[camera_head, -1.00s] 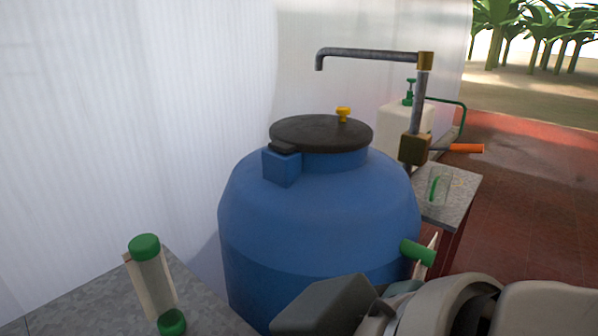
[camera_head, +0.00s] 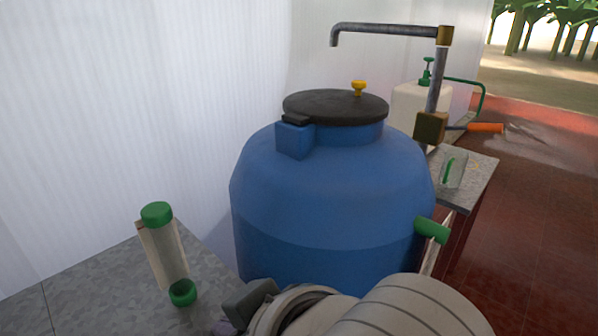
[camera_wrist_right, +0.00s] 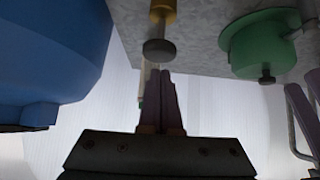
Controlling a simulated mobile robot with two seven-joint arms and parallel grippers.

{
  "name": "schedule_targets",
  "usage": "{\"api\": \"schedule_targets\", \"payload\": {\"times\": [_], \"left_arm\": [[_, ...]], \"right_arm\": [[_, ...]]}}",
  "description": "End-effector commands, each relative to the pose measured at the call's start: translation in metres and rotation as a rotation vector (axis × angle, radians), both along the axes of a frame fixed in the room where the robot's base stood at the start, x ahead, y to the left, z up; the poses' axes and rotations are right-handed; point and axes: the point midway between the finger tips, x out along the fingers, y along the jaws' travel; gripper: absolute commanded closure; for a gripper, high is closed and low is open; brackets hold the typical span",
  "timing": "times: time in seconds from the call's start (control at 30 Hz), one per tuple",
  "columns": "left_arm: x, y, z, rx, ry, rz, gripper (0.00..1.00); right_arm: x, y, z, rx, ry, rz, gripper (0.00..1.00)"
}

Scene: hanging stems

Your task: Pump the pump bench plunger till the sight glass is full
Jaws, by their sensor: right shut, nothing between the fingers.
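The sight glass (camera_head: 170,258) is a pale upright tube with green end caps and a board behind it. It stands on the grey bench (camera_head: 82,278) at left in the head view. I see no clear liquid level in it. In the right wrist view, which looks upside down, a plunger with a dark round knob (camera_wrist_right: 159,52) and brass collar sits at the bench top. My right gripper (camera_head: 223,326) is at the bench's right part, low in the head view; its shut, empty fingers (camera_wrist_right: 160,85) are close to the knob. Contact cannot be told. My left gripper is out of view.
A green round fitting (camera_wrist_right: 262,48) sits beside the plunger. A large blue tank (camera_head: 330,205) with a black lid stands right of the bench. A hand pump (camera_head: 431,127) with an orange handle and a white jug (camera_head: 408,103) stand behind it.

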Motion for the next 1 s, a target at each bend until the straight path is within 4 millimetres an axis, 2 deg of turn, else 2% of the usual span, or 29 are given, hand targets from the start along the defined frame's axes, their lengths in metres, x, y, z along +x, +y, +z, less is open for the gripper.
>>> {"api": "schedule_targets", "payload": {"times": [0.2,0.57,0.8,1.0], "left_arm": [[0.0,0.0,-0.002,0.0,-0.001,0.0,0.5],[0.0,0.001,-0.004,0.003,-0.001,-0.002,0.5],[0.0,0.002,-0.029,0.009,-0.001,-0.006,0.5],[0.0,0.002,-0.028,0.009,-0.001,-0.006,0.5]], "right_arm": [[0.0,0.0,-0.014,0.0,0.001,0.001,1.0],[0.0,0.0,-0.017,0.002,0.0,0.0,1.0],[0.0,0.0,-0.054,0.001,0.002,0.001,1.0],[-0.001,0.0,-0.056,-0.002,0.004,0.001,1.0]]}}
